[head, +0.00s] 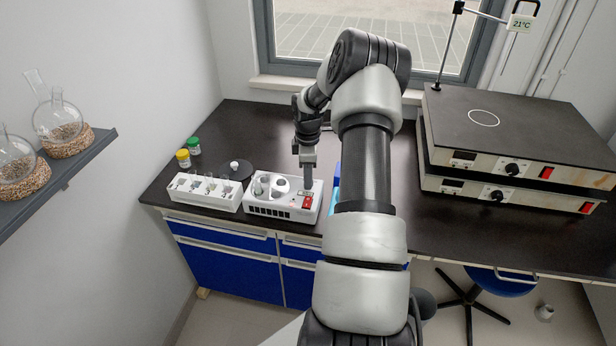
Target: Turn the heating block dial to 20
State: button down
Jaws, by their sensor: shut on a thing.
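The heating block (270,211) is a white box near the front edge of the dark bench, left of the picture's middle. It has round openings on top, slots on its front and a red switch (307,203) at its right end. My gripper (307,188) points down at the right part of its top, just behind the red switch. My gripper is shut on the dial there; the fingers hide the dial, so its setting cannot be read.
A white rack (205,191) stands close on the left, with green-lidded (193,145) and yellow-lidded (183,158) jars behind it. A blue item (335,190) lies to the right, partly behind my arm. Stacked hot plates (500,165) fill the right side.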

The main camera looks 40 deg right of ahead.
jog(key=c, duration=1.5)
grip_release()
jog(key=shift+r, duration=0.1)
jog(key=r, duration=1.7)
jog(key=shift+s+a+r, duration=0.15)
jog(key=shift+s+a, duration=0.1)
jog(key=shift+s, duration=0.1)
jog(key=shift+a, duration=0.1)
